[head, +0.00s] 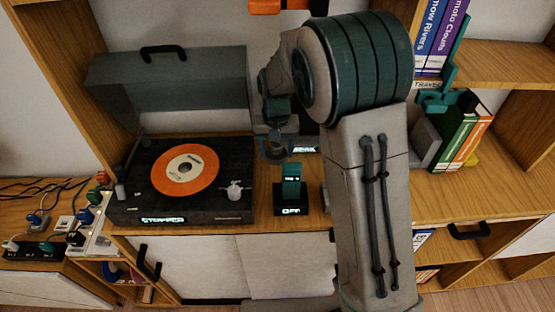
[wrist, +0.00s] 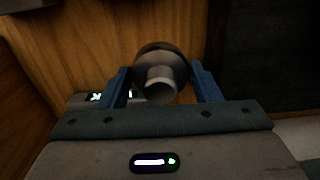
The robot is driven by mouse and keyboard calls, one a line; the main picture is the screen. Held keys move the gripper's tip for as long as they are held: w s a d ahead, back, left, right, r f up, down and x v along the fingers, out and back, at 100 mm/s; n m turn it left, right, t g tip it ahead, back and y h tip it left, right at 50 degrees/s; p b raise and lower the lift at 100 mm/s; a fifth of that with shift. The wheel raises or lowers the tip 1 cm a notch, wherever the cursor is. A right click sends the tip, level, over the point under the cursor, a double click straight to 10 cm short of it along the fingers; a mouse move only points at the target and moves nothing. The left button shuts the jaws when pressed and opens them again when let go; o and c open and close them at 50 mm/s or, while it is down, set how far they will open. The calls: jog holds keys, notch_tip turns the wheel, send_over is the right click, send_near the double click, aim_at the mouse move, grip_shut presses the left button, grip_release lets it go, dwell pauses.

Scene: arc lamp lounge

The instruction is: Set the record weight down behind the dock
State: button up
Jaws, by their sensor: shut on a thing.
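My gripper (wrist: 163,88) is shut on the record weight (wrist: 160,82), a grey metal cylinder with a narrower knob towards the camera, held between the two blue fingers. In the head view my gripper (head: 277,148) hangs over the shelf, right of the turntable; the weight is hard to make out there. What looks like the dock (head: 290,210), a small black base with a lit "OFF" sign and an upright teal piece, stands nearer the front of the shelf. My gripper is above and behind it. I cannot tell whether the weight touches the shelf.
The turntable (head: 126,208) with an orange record (head: 185,170) and raised grey lid (head: 170,85) is left of the dock. A small lit label (head: 304,149) is behind the dock. Books (head: 462,135) stand at the right. My arm hides the shelf right of the dock.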

aim_at(277, 169)
notch_tip(277, 169, down, 4)
jog(key=shift+r, duration=0.1)
jog(key=shift+w+f, duration=0.2)
jog(key=shift+f, duration=0.35)
jog(key=shift+c, duration=0.2)
jog(key=shift+f, duration=0.15)
jog(key=o, duration=1.2)
jog(key=shift+r, duration=3.95)
